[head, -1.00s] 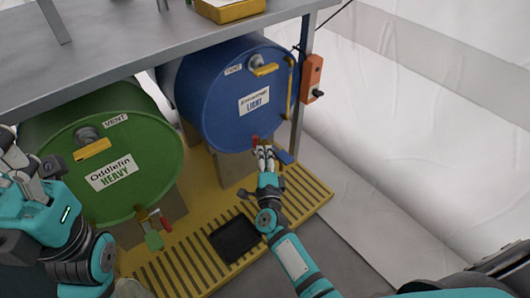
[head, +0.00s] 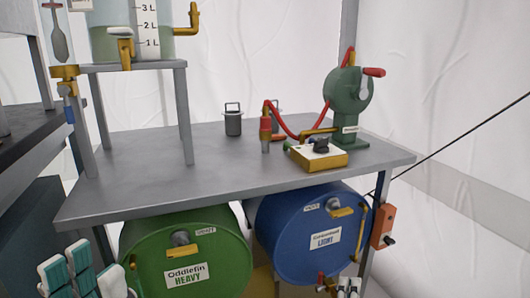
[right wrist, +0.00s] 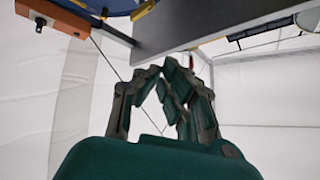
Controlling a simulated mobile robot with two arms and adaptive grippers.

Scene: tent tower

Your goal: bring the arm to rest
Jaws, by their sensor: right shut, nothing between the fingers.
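My right gripper (right wrist: 163,76) fills the middle of the right wrist view, its jointed fingers drawn together and empty.
A grey table (head: 215,165) stands over both drums. On it are a green hand pump (head: 347,100) with a red hose, a yellow-and-white box (head: 318,155) and a dark canister (head: 233,122). An orange box (head: 383,226) hangs at the right leg. Tent wall lies beyond.

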